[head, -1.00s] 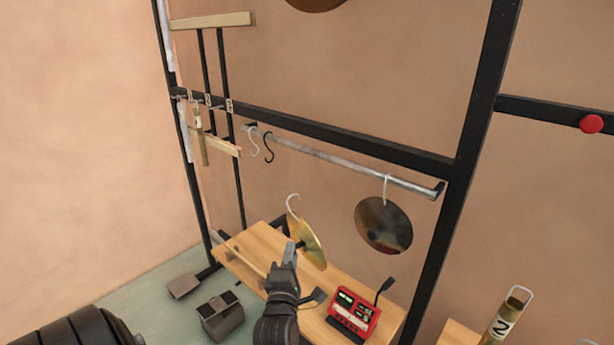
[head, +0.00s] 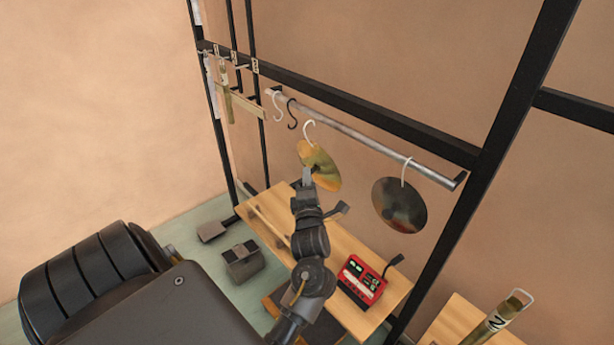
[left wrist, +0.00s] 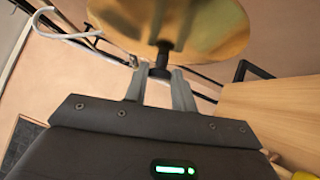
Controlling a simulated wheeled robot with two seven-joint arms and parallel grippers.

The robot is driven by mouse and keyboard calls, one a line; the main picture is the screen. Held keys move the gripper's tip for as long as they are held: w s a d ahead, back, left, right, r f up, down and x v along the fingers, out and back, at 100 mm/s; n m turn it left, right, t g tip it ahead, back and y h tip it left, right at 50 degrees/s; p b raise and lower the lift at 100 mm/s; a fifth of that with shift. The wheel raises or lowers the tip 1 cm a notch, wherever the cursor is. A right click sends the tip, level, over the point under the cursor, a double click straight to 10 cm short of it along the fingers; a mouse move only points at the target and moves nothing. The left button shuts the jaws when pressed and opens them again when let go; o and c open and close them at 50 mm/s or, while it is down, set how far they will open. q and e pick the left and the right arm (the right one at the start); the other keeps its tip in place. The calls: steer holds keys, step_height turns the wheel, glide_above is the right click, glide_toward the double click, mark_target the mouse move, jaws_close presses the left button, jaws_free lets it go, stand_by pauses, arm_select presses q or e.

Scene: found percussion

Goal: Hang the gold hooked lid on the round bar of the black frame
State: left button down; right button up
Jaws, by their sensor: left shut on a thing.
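The gold hooked lid (head: 322,172) is held up by my left gripper (head: 307,178), which is shut on the dark knob (left wrist: 161,62) at its middle. The lid's gold underside also fills the top of the left wrist view (left wrist: 195,22). Its white hook (head: 309,131) points up, its top close to the round bar (head: 345,132) of the black frame (head: 400,122). I cannot tell whether hook and bar touch. The hook also shows in the left wrist view (left wrist: 70,30). My right gripper is not in view.
On the bar hang a white hook (head: 277,108) and a black hook (head: 292,116) to the left, and a darker lid (head: 399,206) to the right. Below are a wooden bench (head: 345,245) and a red device (head: 362,281). The bar between black hook and darker lid looks free.

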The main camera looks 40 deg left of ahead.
mark_target(317, 175)
arm_select(q)
steer(key=shift+w+d+b, duration=0.15)
steer(key=shift+w+b, duration=0.55)
steer(key=shift+w, duration=1.05)
steer(key=shift+w+d+b, duration=0.1)
steer(key=shift+w+b, duration=0.55)
steer(key=shift+w, duration=0.75)
steer(key=w+f+b, duration=0.1)
steer(key=w+b, duration=0.1)
steer(key=shift+w+d+f+b, duration=0.1)
steer(key=shift+w+f+b, duration=0.1)
steer(key=shift+f+b, duration=0.15)
